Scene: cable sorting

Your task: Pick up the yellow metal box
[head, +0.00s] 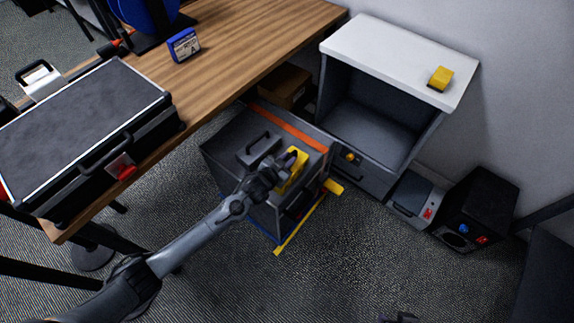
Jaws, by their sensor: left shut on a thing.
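A yellow metal box (296,172) is at the right side of the top of a grey toolbox-like case, beside its dark handle. My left gripper (281,170) is shut on this box and partly covers it. I cannot tell whether the box touches the case top or is just above it. A second small yellow box (441,77) with a dark lower edge sits on the white top of the grey cabinet, away from both grippers. A dark bit at the bottom edge may be my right gripper (400,318); its jaws are not clear.
The grey case (226,146) stands on the carpet inside yellow and blue floor markings. The open-fronted cabinet (338,80) is at its right, near a black box (482,205). A wooden desk (245,45) holds a large black case (75,110). The carpet in front is clear.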

